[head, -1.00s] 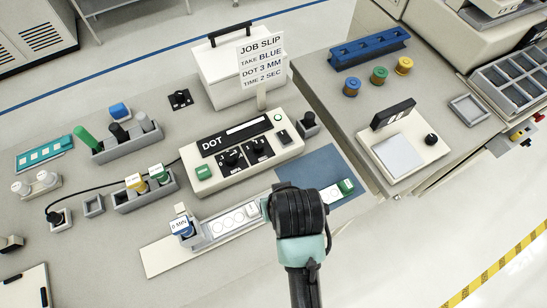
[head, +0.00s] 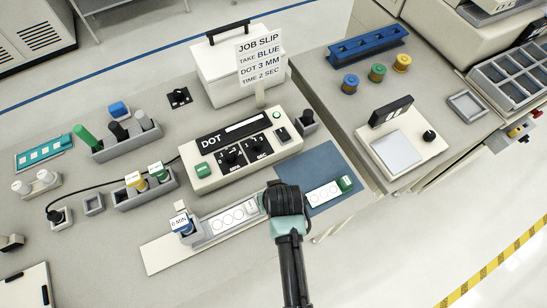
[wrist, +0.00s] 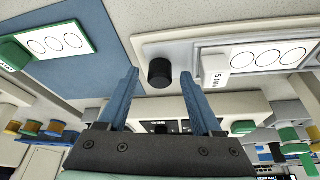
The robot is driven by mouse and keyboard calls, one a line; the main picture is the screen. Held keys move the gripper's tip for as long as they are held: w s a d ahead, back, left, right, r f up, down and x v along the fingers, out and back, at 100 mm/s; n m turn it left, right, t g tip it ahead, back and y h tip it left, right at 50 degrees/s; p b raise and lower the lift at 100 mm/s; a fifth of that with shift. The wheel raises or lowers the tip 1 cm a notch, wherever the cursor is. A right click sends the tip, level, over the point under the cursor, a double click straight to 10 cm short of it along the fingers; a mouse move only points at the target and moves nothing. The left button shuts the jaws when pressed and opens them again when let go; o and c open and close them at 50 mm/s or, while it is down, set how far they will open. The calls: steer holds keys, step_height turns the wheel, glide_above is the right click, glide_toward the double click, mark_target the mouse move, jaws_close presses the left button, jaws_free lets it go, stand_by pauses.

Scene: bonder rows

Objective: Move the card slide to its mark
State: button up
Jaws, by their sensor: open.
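The card slide looks to be the pale carriage with a white card of circles (head: 232,217) on a long light track (head: 163,256); the card also shows at the right of the wrist view (wrist: 268,58). A black knob (wrist: 160,73) stands up from the pale plate at the track's end. My gripper (wrist: 160,74) is open, with a blue finger on each side of the knob in the picture; contact cannot be told. In the head view my gripper (head: 283,198) covers the knob and the track's right end. I cannot make out the mark.
A blue mat (head: 312,168) with a green-ended card (head: 325,193) lies right of the gripper. The DOT box (head: 240,150) stands behind the track.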

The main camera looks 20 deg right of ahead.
jaws_close()
stand_by(0.3)
stand_by(1.1)
